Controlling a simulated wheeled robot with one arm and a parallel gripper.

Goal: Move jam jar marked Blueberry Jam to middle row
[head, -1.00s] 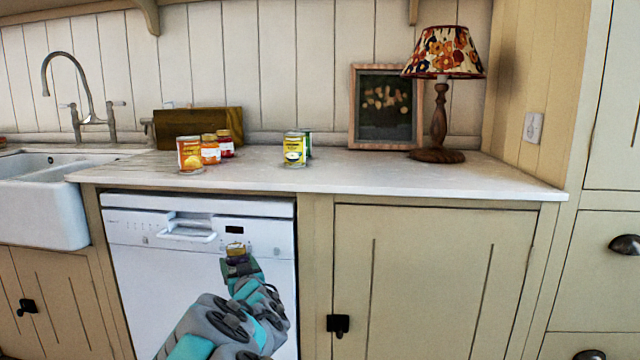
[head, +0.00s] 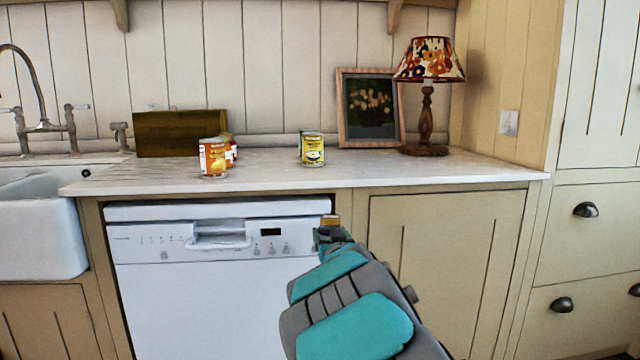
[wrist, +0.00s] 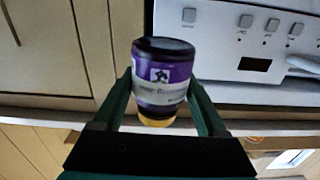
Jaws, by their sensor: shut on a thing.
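A jar with a purple and white label, dark contents and a yellow lid (wrist: 163,82) is between the fingers of my gripper (wrist: 165,100) in the wrist view. My gripper is shut on it. The label's print is too blurred to read. In the head view my gripper (head: 330,235) is below the counter's front edge, before the dishwasher's right side. Only the jar's yellow lid (head: 330,220) shows clearly there. A yellow can (head: 312,150) stands further right.
A wooden box (head: 178,133) is against the back wall. A framed picture (head: 370,108) and a lamp (head: 427,95) stand at the counter's right. The white dishwasher (head: 200,300) is below, and the sink (head: 35,220) is at the left. Clear counter lies between the cans.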

